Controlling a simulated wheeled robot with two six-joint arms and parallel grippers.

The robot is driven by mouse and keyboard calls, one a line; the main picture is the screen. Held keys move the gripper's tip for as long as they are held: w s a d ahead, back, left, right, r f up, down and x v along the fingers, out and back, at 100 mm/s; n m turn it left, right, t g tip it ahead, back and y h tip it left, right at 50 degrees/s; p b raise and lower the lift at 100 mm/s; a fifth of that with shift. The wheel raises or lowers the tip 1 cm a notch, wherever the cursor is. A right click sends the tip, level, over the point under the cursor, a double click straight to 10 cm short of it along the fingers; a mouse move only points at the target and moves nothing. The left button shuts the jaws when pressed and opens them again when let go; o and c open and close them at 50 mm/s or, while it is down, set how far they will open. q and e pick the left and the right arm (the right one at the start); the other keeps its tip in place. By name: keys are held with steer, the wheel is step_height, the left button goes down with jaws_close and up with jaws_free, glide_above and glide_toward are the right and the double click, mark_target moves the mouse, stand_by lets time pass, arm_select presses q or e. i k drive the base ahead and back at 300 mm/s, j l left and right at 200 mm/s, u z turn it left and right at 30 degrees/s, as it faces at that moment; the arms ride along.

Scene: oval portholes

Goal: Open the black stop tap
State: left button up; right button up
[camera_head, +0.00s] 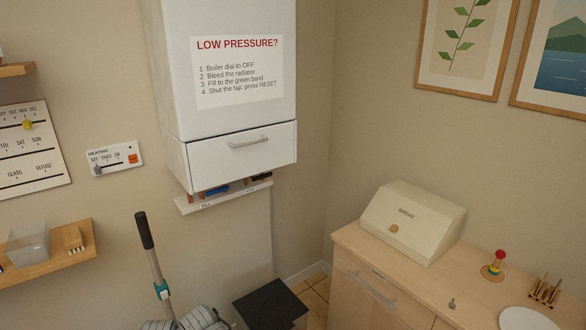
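The black stop tap (261,178) shows as a small dark handle under the right part of the white boiler (228,70), just above a white labelled strip (225,195). A blue tap (215,190) sits to its left, above the part of the strip that seems to read FILL. The boiler's lower panel partly hides both taps, and I cannot tell clearly how the black handle is turned. Neither of my grippers is in view.
A stick-like handle with a black grip (145,231) and a grey coiled hose stand below left of the boiler. A black box (271,305) stands below it. A wooden cabinet (375,270) with a bread bin (412,222) is at the right.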

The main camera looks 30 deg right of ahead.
mark_target(262, 176)
steer(key=i+l+z, duration=0.35)
steer(key=i, duration=0.15)
steer(key=i+z, duration=0.3)
steer(key=i, duration=0.2)
